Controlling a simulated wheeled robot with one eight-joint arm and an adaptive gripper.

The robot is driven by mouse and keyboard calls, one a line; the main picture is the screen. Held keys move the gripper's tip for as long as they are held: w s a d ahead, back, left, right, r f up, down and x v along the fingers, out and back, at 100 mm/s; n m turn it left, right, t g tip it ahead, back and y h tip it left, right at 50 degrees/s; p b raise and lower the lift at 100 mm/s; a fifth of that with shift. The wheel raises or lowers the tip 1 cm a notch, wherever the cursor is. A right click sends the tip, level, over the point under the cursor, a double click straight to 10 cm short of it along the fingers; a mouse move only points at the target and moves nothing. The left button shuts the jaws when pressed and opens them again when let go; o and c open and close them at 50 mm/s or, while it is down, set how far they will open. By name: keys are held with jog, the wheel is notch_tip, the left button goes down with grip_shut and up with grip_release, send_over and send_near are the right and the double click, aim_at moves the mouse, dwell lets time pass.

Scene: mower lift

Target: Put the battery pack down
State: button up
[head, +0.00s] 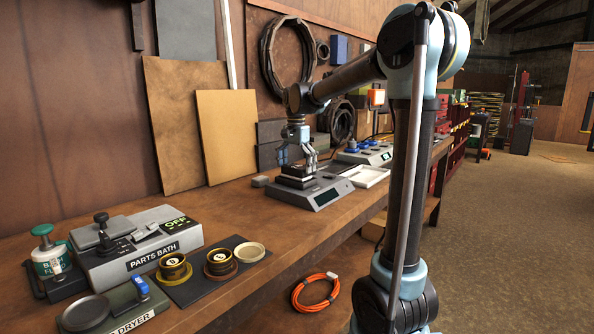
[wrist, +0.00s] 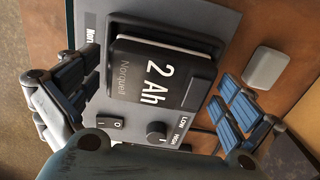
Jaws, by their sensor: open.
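The battery pack (wrist: 163,70) is a dark block marked "2 Ah" and "Norquell". In the wrist view it rests on a grey charger-like unit (wrist: 95,105) with a 0/1 switch and a LOW/HIGH knob. In the head view the pack (head: 297,180) sits on that unit (head: 327,197) on the workbench. My gripper (wrist: 155,95) is open, with one blue-padded finger on each side of the pack and a visible gap on both sides. In the head view my gripper (head: 297,160) is right above the pack.
A small pale block (wrist: 265,68) lies beside the unit. A white tray (head: 367,177) stands to its right, with another device (head: 365,154) behind. The parts bath (head: 140,245), bath fluid bottle (head: 50,257) and dryer (head: 115,308) fill the near bench.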

aim_at(296, 166)
notch_tip(296, 166, up, 12)
jog(key=r, duration=0.1)
jog(key=s+d+f+n+t, duration=0.1)
jog(key=s+d+f+n, duration=0.3)
jog(key=s+d+f, duration=1.1)
jog(key=s+d+f+n, duration=0.2)
jog(key=s+d+f, duration=0.1)
jog(key=s+f, duration=0.5)
jog(key=s+d+f+n+t, duration=0.1)
jog(key=s+d+f, duration=0.2)
jog(key=s+f, duration=0.5)
notch_tip(296, 166, down, 3)
jog(key=shift+s+d+r+n, duration=0.2)
jog(key=shift+s+d+n, duration=0.2)
jog(key=shift+w+f, duration=0.2)
jog(key=shift+w, duration=0.3)
